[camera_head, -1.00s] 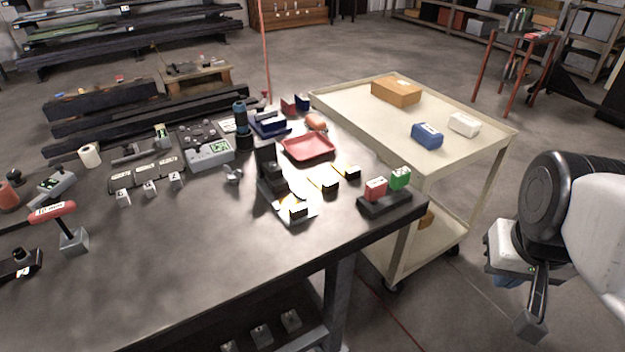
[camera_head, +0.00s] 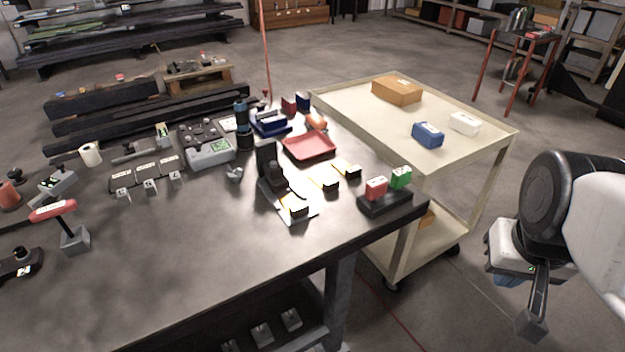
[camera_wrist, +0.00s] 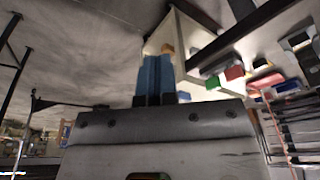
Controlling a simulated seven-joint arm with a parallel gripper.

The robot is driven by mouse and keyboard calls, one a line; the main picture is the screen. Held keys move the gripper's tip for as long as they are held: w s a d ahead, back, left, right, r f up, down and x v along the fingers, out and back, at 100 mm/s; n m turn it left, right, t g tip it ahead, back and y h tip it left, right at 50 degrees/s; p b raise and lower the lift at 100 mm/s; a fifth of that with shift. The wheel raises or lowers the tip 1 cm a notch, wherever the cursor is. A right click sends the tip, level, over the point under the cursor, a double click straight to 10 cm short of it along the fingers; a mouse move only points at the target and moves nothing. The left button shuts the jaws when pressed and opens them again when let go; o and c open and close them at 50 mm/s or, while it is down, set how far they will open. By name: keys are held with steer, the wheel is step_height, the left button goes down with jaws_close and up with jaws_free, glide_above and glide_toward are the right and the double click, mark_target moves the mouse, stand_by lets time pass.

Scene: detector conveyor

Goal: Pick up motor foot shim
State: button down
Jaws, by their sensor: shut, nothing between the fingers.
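My gripper (camera_wrist: 155,72) shows in the wrist view as two blue fingers pressed together with nothing between them. In the head view the gripper's end hangs at the right, off the workbench and beyond the cart's near side. No part is clearly labelled as the motor foot shim. Thin pale and yellow pieces with black blocks lie on the workbench (camera_head: 190,275): one in front (camera_head: 299,211), one in the middle (camera_head: 330,184), one behind (camera_head: 352,171). I cannot tell which is the shim. My gripper is well apart from all of them.
A red tray (camera_head: 309,146) lies behind these pieces. A black holder (camera_head: 385,204) with a red block (camera_head: 376,188) and a green block (camera_head: 401,177) stands at the bench's right corner. A cream cart (camera_head: 350,102) stands behind.

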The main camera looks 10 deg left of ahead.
steer(key=shift+c, duration=2.1)
jaws_free()
steer(key=n+g, duration=0.3)
steer(key=n, duration=0.6)
glide_above(299, 204)
steer(key=f, duration=1)
steer(key=shift+s+d+f, duration=0.15)
steer(key=shift+d+f, duration=0.05)
steer(key=shift+d, duration=0.15)
steer(key=shift+a+f, duration=0.2)
steer(key=shift+a, duration=0.25)
